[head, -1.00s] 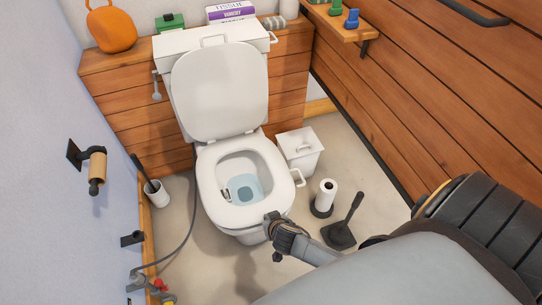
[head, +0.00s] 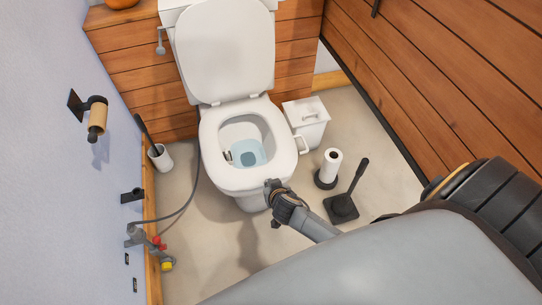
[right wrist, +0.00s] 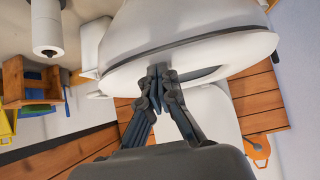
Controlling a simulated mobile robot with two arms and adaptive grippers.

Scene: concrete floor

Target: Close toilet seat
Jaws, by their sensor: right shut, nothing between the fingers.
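The white toilet stands against the wood panel in the head view. Its lid (head: 226,50) is raised and leans back, while the seat ring (head: 215,172) lies down on the bowl (head: 248,152), which holds water. My right gripper (head: 270,188) is at the front right edge of the seat. In the right wrist view the shut, empty fingers (right wrist: 157,72) point at the underside of the seat's edge (right wrist: 190,55); I cannot tell whether they touch. My left gripper is not in view.
A white bin (head: 306,122) stands right of the toilet, with a paper roll holder (head: 328,168) and a plunger (head: 345,203) nearer me. A toilet brush (head: 160,157) stands left, beside a hose (head: 190,195). A wall roll (head: 98,118) hangs on the left wall.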

